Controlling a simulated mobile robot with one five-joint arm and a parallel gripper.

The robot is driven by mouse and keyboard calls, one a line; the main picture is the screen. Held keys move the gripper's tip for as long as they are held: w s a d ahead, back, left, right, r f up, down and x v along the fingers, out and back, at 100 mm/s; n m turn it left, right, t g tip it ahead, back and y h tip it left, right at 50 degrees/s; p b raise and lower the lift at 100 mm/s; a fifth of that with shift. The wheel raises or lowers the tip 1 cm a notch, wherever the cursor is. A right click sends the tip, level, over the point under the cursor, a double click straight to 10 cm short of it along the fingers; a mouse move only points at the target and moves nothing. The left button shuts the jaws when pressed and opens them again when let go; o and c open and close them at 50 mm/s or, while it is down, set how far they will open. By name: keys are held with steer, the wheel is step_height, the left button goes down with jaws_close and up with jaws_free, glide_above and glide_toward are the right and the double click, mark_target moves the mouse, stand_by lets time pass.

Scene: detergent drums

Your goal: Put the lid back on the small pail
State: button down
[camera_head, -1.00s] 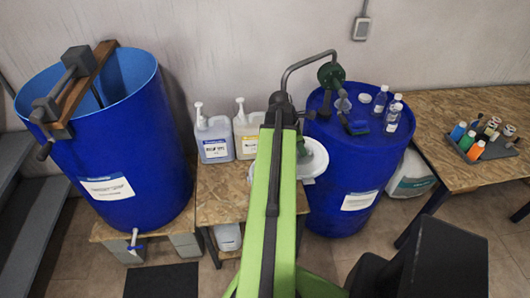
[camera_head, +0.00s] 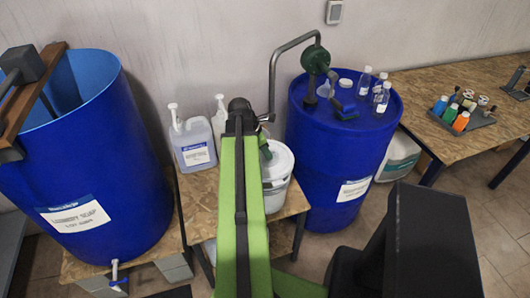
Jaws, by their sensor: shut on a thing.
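The small white pail (camera_head: 276,188) stands on the low wooden table, just right of my raised green arm, which hides its left side. A pale round lid (camera_head: 283,158) shows at the pail's top. My gripper (camera_head: 266,152) is mostly hidden behind the arm's end; only a small dark green part shows over the lid. It is shut on the lid. I cannot tell whether the lid touches the pail's rim or is level on it.
White-pumped jugs (camera_head: 192,143) stand left of the arm. A large open blue tub (camera_head: 95,165) is at left. A blue drum (camera_head: 335,150) with bottles and a hand pump (camera_head: 315,60) stands close right of the pail; the pump's bent pipe reaches near my arm's end.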

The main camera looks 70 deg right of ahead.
mark_target(265, 158)
steer(key=shift+f+b, duration=1.8)
steer(key=shift+f, duration=0.45)
steer(key=shift+f, duration=0.1)
steer(key=c, duration=1.4)
jaws_free()
steer(key=shift+o, duration=0.3)
steer(key=o, duration=0.4)
steer(key=shift+o, duration=0.2)
